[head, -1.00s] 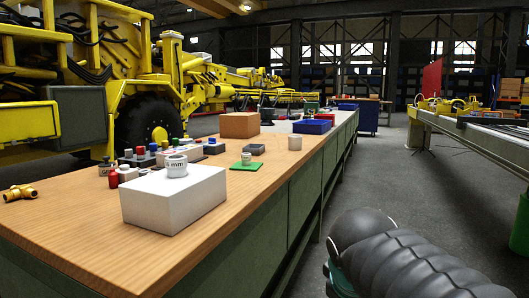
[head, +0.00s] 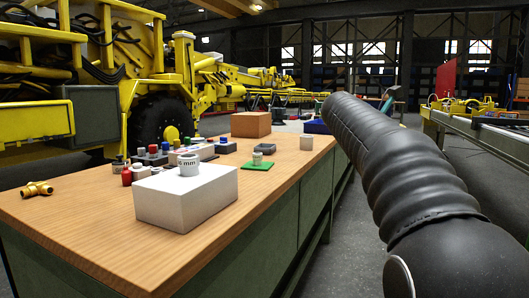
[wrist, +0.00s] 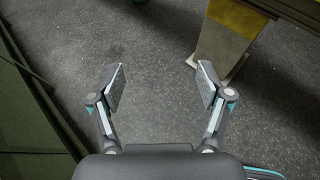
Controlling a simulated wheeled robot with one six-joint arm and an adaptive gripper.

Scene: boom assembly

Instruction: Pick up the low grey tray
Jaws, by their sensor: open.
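The low grey tray (head: 225,147) is small and dark. The tray is not in the wrist view. In the head view my arm crosses the right side, clear of the bench's near part, and the fingers cannot be made out clearly.
A white block (head: 190,205) carrying a white cup (head: 188,164) stands near the bench front. The green mat (head: 258,166) holds a small pot. A brown box (head: 251,124) stands behind the tray. Brass fitting (head: 37,188) lies left.

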